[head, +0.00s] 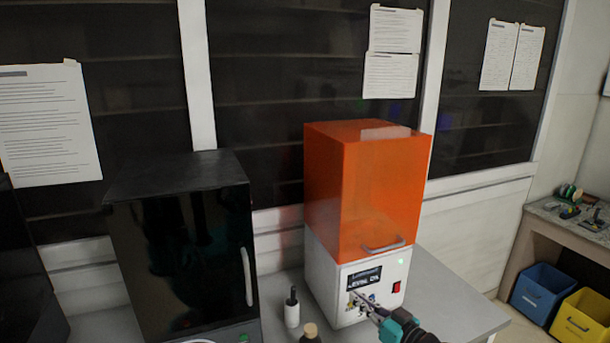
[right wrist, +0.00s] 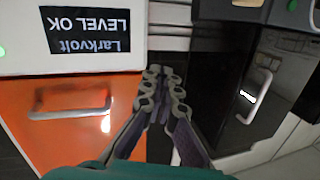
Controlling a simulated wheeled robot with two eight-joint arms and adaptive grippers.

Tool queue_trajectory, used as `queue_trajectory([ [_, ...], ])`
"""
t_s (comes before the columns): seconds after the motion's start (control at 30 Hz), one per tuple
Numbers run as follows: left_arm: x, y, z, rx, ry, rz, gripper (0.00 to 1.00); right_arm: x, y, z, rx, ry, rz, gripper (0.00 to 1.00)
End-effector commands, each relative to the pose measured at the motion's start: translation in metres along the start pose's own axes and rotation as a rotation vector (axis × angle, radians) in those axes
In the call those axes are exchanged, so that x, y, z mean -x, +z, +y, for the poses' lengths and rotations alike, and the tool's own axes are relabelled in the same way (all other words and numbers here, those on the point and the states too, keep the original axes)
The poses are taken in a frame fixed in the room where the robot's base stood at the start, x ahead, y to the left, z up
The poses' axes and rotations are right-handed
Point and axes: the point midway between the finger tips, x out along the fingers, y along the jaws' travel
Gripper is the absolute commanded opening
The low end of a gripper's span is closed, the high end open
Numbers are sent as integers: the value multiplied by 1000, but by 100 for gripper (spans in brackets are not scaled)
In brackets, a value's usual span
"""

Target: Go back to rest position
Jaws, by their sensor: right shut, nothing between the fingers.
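My right gripper (head: 357,296) is in front of the lower white panel of the orange-topped machine (head: 365,190). Its fingers are closed together with nothing between them. They also show in the right wrist view (right wrist: 162,78), pointing toward the gap between the white-and-orange machine (right wrist: 60,150) and the black cabinet (right wrist: 225,80). Whether the fingertips touch the panel, I cannot tell. The machine's display (right wrist: 88,30) reads "LEVEL OK". Its orange cover is down on the white base. My left gripper is in neither view.
The black cabinet (head: 185,250) with a vertical handle stands left of the machine. A small white bottle (head: 292,310) and a brown-capped bottle (head: 310,332) stand between them. Grey tabletop (head: 455,300) is clear at right. Blue (head: 542,290) and yellow bins (head: 582,318) are at far right.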

Motion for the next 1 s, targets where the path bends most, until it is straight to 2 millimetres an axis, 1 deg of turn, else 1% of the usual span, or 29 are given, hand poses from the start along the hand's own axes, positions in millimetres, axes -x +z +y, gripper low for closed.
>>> queue_trajectory([
  [0.03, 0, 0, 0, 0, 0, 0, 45, 5, 3, -21, -23, -8, -79, 0],
  [0.1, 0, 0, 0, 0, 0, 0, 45, 15, 13, -44, -59, 0, -193, 0],
  [0.17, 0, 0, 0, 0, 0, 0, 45, 27, 23, -62, -88, 19, -288, 0],
  [0.2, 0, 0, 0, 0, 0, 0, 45, 38, 30, -72, -104, 39, -350, 0],
  [0.27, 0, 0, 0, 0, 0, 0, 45, 55, 40, -86, -127, 76, -437, 0],
  [0.3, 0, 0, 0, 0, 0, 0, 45, 68, 48, -93, -140, 107, -492, 0],
  [0.37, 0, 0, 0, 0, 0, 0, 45, 90, 58, -103, -156, 162, -569, 0],
  [0.4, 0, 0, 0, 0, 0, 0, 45, 106, 66, -108, -165, 203, -616, 0],
  [0.47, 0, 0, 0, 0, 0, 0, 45, 130, 75, -113, -173, 271, -677, 0],
  [0.5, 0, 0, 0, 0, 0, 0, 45, 145, 81, -115, -177, 319, -710, 0],
  [0.6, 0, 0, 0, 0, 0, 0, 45, 181, 92, -116, -179, 433, -768, 0],
  [0.7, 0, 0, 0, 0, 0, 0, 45, 207, 99, -113, -175, 524, -797, 0],
  [0.83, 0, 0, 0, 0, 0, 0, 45, 226, 102, -110, -171, 593, -809, 0],
  [1.0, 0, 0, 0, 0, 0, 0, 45, 230, 102, -108, -170, 612, -810, 0],
])
